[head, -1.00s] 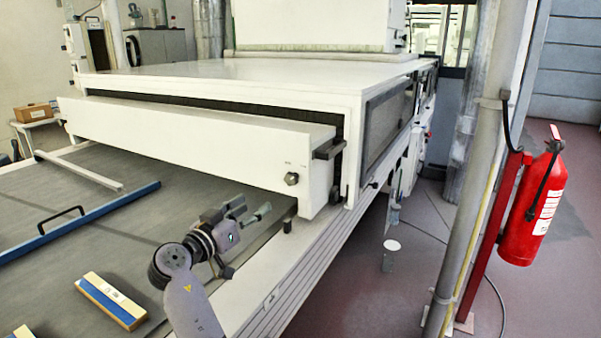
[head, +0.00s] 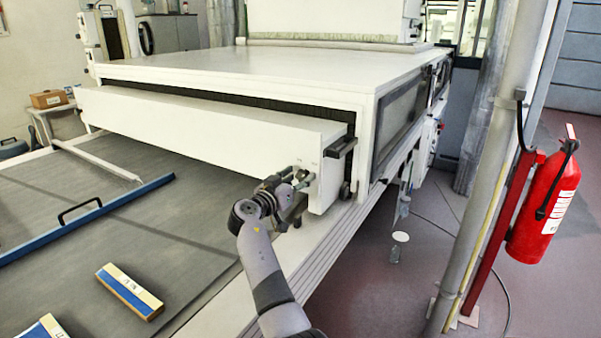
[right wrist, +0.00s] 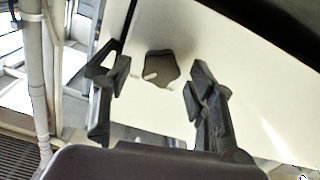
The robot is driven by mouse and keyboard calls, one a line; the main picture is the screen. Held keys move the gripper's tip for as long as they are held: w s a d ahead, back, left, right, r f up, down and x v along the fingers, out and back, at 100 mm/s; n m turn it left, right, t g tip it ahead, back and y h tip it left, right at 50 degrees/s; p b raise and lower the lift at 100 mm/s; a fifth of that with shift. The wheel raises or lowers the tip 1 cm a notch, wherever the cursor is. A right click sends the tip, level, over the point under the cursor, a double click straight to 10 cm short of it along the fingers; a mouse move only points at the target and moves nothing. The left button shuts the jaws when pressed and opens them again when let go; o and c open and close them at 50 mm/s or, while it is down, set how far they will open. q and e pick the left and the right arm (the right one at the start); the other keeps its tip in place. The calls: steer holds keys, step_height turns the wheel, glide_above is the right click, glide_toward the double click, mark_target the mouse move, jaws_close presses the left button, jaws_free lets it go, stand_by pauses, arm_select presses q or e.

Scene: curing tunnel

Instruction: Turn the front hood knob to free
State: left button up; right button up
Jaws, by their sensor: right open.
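The front hood knob shows in the right wrist view (right wrist: 160,69) as a dark, lobed knob with a light pointer mark on its lower left. It sits on the white hood front (head: 215,137). My right gripper (head: 303,180) is close in front of the knob, with its fingers toward the hood face. In the right wrist view its two open fingers (right wrist: 158,92) stand on either side of the knob, with a gap to each. In the head view the gripper hides most of the knob. My left gripper is not in view.
A black handle (head: 341,147) juts from the hood's right end. The grey belt (head: 130,215) holds a blue bar (head: 95,218) and blue-and-cream blocks (head: 130,291). A pole (head: 490,180) and a red fire extinguisher (head: 543,205) stand at right.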

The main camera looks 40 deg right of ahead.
steer(key=shift+w+d, duration=0.2)
steer(key=shift+d, duration=0.45)
steer(key=shift+c, duration=0.4)
steer(key=c, duration=1.1)
